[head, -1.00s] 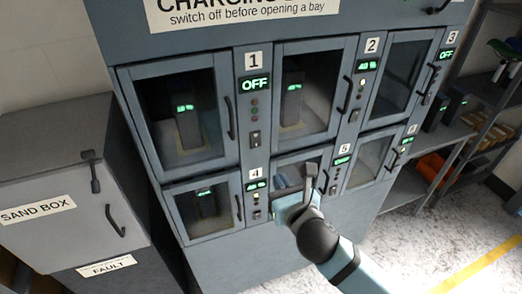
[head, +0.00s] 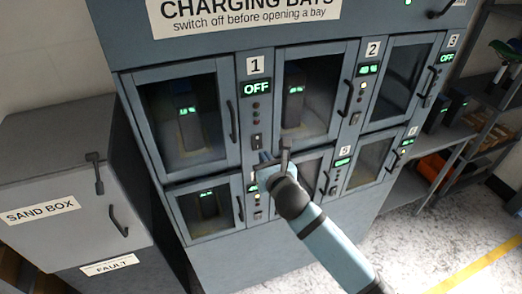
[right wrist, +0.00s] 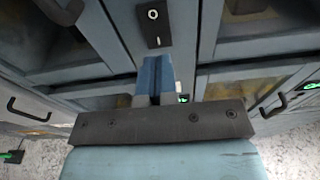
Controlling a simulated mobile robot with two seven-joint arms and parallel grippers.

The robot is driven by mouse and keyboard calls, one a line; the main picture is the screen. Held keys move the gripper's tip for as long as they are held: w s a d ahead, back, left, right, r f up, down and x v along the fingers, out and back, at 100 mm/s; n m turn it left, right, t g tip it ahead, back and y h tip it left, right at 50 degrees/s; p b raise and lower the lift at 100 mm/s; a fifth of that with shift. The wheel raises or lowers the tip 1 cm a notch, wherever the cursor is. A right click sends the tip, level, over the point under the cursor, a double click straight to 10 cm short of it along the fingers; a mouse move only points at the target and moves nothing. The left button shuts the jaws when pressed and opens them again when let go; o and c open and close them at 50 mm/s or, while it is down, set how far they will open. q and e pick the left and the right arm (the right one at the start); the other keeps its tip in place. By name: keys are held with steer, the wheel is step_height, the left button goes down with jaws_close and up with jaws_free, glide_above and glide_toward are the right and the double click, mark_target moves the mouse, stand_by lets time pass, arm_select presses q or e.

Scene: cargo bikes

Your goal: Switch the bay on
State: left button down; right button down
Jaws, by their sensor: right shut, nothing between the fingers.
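The charging cabinet (head: 235,250) has numbered bays. Bay 1's display (head: 256,87) reads OFF, and its lights below look unlit. Bay 1's rocker switch (head: 256,141) is black and sits low on that panel. A black rocker switch marked O and I also shows in the right wrist view (right wrist: 152,24). My right gripper (head: 266,158) is shut and empty, just below bay 1's switch; in the right wrist view its blue fingertips (right wrist: 155,68) point toward the switch, with a visible gap. It hides part of bay 4's panel. My left gripper is not in view.
Bay 3's display (head: 447,58) also reads OFF. Bay door handles (head: 231,119) stick out beside the panels. A grey sand box cabinet (head: 60,180) stands at the left, and shelves (head: 455,135) at the right. The floor at the lower right is clear.

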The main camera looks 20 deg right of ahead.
mark_target(258, 148)
steer(key=shift+w+a+f, duration=0.1)
steer(key=shift+w+f, duration=0.1)
steer(key=shift+w, duration=1.35)
